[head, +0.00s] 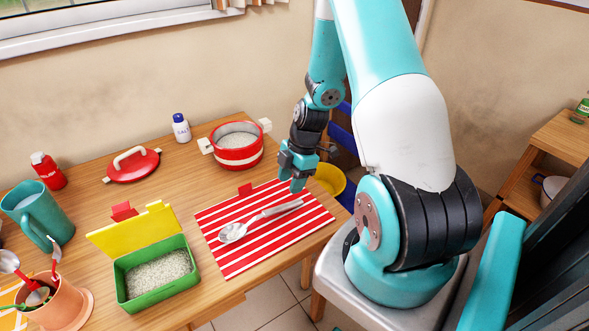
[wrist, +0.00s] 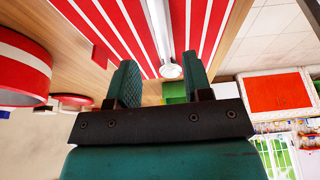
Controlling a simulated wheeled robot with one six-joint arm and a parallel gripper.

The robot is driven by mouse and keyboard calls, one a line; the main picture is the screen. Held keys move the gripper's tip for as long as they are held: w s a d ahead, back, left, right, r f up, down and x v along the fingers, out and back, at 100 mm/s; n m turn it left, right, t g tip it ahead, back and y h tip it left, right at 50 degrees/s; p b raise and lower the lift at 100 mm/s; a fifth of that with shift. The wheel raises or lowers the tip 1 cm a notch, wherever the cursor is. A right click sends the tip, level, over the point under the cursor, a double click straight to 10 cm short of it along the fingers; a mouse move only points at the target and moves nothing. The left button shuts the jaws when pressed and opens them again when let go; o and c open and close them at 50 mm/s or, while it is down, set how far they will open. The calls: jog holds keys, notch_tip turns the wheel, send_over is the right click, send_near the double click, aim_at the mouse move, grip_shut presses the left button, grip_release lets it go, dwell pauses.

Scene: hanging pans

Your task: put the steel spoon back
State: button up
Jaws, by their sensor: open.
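The steel spoon (head: 258,221) lies on a red-and-white striped mat (head: 235,262) on the table, bowl to the left and handle to the right. My gripper (head: 297,185) is above the mat's far right part, near the handle end. A terracotta pot (head: 72,310) at the front left holds several utensils, including spoons.
A red pot (head: 237,155) with white handles stands behind the mat. An open green box (head: 158,284) of grains with a yellow lid stands left of it. A red lid (head: 132,166), a salt bottle (head: 181,129) and a teal pitcher (head: 38,214) stand farther back or left.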

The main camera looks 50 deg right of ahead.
jog(key=v, duration=0.5)
jog(key=s+a+r+m, duration=0.1)
jog(key=a+r+m, duration=0.1)
jog(key=a+r, duration=0.65)
jog(key=a+r+m, duration=0.2)
jog(key=a+r, duration=0.3)
jog(key=a, duration=0.6)
jog(key=s+a+r+m, duration=0.2)
jog(key=s+a+r, duration=0.1)
jog(key=s+a, duration=0.2)
jog(key=s+a+r+m+g, duration=0.1)
jog(key=s+a+r, duration=0.3)
jog(key=s+a, duration=0.2)
jog(key=shift+s+m+y, duration=0.4)
jog(key=shift+s, duration=0.4)
jog(key=shift+r, duration=0.1)
